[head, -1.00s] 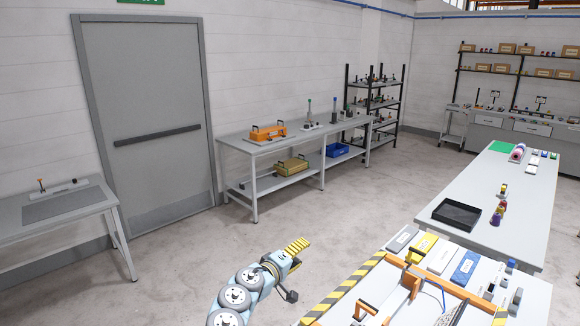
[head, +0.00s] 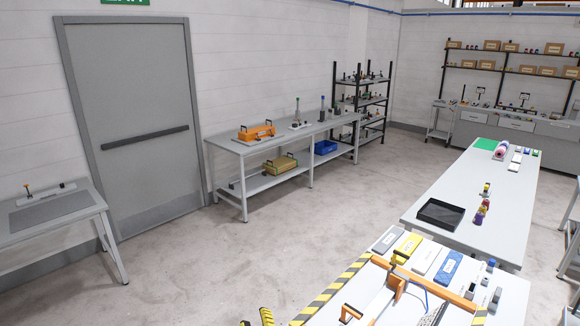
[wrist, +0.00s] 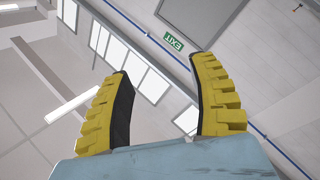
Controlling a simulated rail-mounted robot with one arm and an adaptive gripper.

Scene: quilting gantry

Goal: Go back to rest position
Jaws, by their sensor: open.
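My gripper shows at the bottom edge of the head view (head: 254,321), with only its yellow ridged fingertips in frame and the rest of the arm cut off. In the wrist view my gripper (wrist: 165,100) has its two yellow and black fingers spread apart with nothing between them. The wrist camera faces up toward the wall top and ceiling, with the green exit sign (wrist: 174,44) beyond the fingers.
A work table with an orange frame (head: 398,282) and a striped yellow-black edge (head: 330,291) stands just right of my gripper. Behind it is a long table with a black tray (head: 440,214). Open floor (head: 250,255) lies toward the door (head: 130,120) and wall bench (head: 290,136).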

